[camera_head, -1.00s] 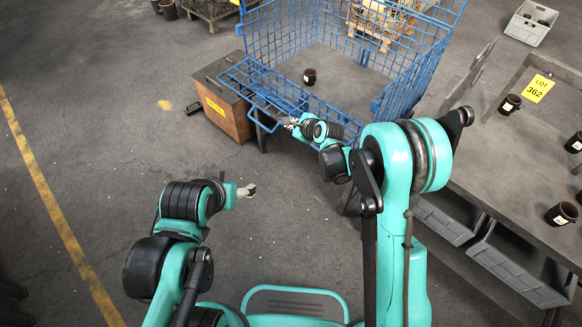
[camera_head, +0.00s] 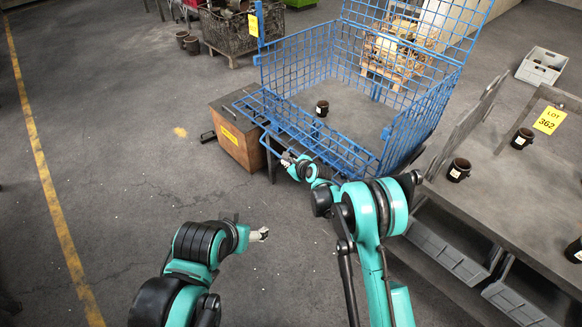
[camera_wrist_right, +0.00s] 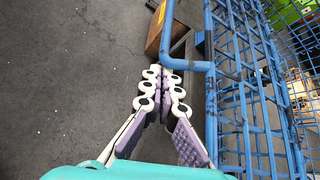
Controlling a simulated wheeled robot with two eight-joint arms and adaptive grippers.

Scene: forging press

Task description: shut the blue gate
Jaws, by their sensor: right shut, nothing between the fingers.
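The blue gate (camera_head: 308,132) is the wire front panel of a blue wire cage (camera_head: 340,55). It is folded down and outward, sticking out from the cage's front in the head view. A blue bent bar (camera_wrist_right: 183,66) on its outer side shows close up in the right wrist view. My right gripper (camera_head: 287,158) is at the gate's outer edge. Its fingers (camera_wrist_right: 166,78) are shut and empty, close beside the bar; I cannot tell if they touch it. My left gripper (camera_head: 262,234) hangs over bare floor, away from the gate; its jaw state is unclear.
A wooden box (camera_head: 236,132) stands at the gate's left end. A dark mug (camera_head: 322,108) is inside the cage. A grey bench (camera_head: 490,185) with mugs and grey bins (camera_head: 450,245) stands on the right. The floor to the left is mostly clear.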

